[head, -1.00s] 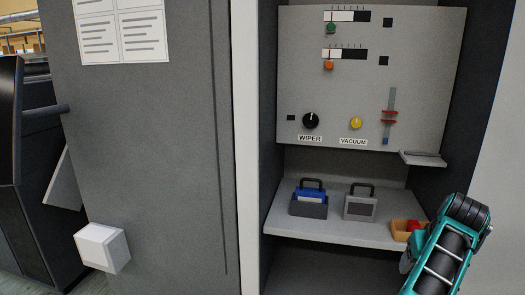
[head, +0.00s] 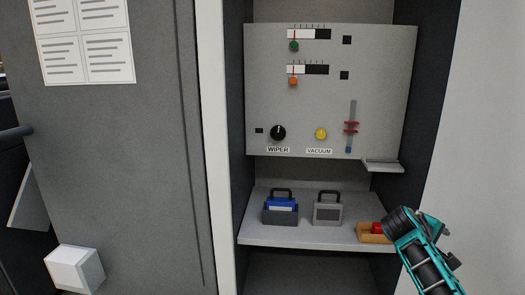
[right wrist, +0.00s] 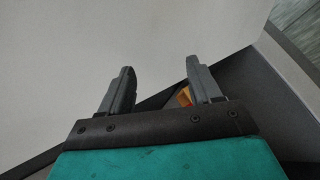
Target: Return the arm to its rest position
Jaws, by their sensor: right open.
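My right arm (head: 425,262), teal and black, comes up from the lower right of the head view, in front of the cabinet's right edge. Its fingers cannot be made out clearly there. In the right wrist view my right gripper (right wrist: 160,66) has its two grey fingers spread apart, with nothing held between them. A pale wall surface fills the upper left of that view, and a small orange patch shows beside the right finger. My left gripper is not in view.
A shelf (head: 305,235) holds a blue-topped holder (head: 281,210), a grey handled block (head: 328,210) and an orange tray (head: 370,234) with a red item, partly hidden by my arm. Above is a control panel (head: 300,100). A white box (head: 75,268) juts out at lower left.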

